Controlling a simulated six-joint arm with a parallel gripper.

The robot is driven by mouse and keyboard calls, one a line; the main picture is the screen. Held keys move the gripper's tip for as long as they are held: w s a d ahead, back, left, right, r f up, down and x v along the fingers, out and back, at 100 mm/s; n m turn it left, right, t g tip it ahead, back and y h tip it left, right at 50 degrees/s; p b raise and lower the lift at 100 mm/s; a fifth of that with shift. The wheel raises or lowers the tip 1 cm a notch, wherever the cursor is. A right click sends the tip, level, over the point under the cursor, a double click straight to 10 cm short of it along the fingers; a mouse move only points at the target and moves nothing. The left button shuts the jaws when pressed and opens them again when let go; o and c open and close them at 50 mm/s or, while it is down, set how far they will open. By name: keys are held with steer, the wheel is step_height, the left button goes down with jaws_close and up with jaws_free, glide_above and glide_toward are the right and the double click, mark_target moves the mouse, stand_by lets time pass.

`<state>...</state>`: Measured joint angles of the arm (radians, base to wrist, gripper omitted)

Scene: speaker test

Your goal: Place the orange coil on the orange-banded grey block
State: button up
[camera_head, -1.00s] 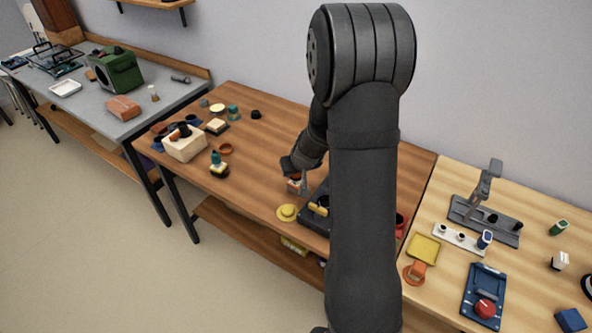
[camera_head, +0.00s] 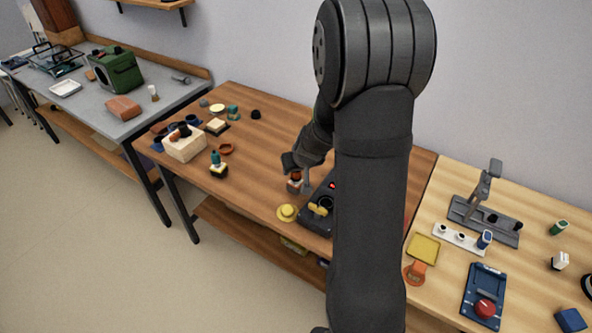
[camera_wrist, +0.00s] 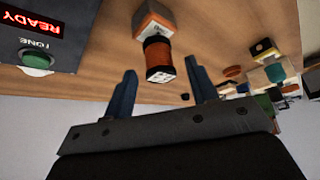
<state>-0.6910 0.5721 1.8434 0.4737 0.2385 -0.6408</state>
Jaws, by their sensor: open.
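The orange coil (camera_wrist: 158,54), a copper-orange winding between dark ends with a pale marked top face, is in the upper middle of the wrist view. It appears to stand on the orange-banded grey block (camera_wrist: 152,18), which shows just beyond it. In the head view the coil (camera_head: 296,175) sits atop the block (camera_head: 294,187), partly hidden by my gripper (camera_head: 299,172). In the wrist view my gripper (camera_wrist: 163,68) is open, with its blue-grey fingers apart on either side of the coil's near end. Gaps show between both fingers and the coil.
A dark tester (camera_head: 317,207) stands right of the block; its red READY display (camera_wrist: 30,20) and green button (camera_wrist: 36,60) show in the wrist view. A yellow round piece (camera_head: 287,212) lies near the front edge. My arm hides part of the table. Bare wood (camera_head: 262,150) lies left.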

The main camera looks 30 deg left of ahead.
steer(key=v, duration=0.9)
steer(key=shift+f, duration=0.1)
steer(key=x, duration=1.2)
stand_by(0.5)
